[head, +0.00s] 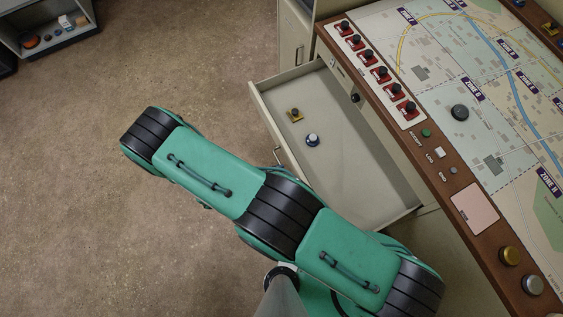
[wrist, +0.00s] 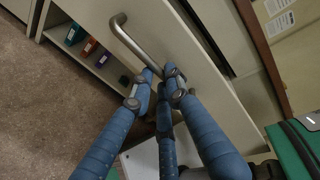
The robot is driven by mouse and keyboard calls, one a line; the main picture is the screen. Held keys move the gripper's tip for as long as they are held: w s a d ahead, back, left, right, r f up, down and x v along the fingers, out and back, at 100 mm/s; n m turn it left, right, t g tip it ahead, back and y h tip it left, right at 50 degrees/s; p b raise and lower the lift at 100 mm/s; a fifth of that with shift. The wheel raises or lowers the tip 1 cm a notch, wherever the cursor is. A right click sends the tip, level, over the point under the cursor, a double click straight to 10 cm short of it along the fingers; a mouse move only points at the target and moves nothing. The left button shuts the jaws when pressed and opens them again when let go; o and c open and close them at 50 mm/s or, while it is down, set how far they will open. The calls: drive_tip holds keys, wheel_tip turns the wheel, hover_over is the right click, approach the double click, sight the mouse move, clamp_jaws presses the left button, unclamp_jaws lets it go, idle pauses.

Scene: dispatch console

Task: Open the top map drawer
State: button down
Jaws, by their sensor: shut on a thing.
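The top map drawer (head: 375,190) is pulled well out from under the map console in the head view. Inside it lie a small yellow-and-dark item (head: 295,115) and a small blue-and-white knob-like item (head: 312,139). In the wrist view, the pale drawer front (wrist: 205,85) carries a bent metal bar handle (wrist: 132,42). My gripper (wrist: 161,76) has its blue fingers shut around the lower end of this handle. In the head view my green arm hides the gripper, and only the handle's far end (head: 277,155) shows at the drawer front.
The console top (head: 440,150) has a map, red switches, buttons and knobs along its wooden edge. A cabinet (head: 294,40) stands beyond the drawer. A low open shelf (head: 45,50) with small items is at the far left. The brown floor on the left is clear.

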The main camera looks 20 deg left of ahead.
drive_tip(key=c, duration=1.7)
unclamp_jaws()
drive_tip(key=shift+o, duration=0.2)
drive_tip(key=s+a+r, duration=0.3)
drive_tip(key=r, duration=0.5)
drive_tip(key=shift+s+a, duration=0.2)
